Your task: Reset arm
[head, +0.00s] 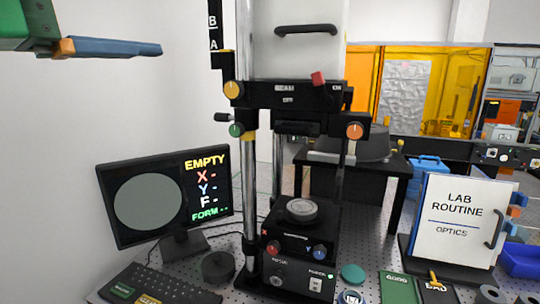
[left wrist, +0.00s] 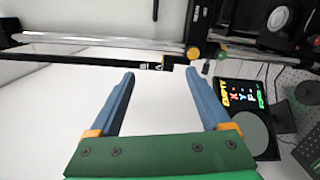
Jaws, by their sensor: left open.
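My left gripper (head: 110,48) is at the upper left of the head view, raised above the monitor and to the left of the interferometer column. In the left wrist view its two blue fingers (left wrist: 160,100) are spread apart with nothing between them. The interferometer (head: 300,210) stands in the middle of the head view, with a round stage (head: 302,209) on its black base. The monitor (head: 165,195) reads "EMPTY", with dashes after X, Y and F. My right gripper is not in either view.
A keyboard (head: 150,285) and a dark round piece (head: 217,266) lie on the perforated table. A "LAB ROUTINE OPTICS" board (head: 460,220) stands at the right, behind green "GOOD" (head: 398,288) and dark "BAD" (head: 436,292) pads. A teal disc (head: 352,274) lies near the base. Open air surrounds my left gripper.

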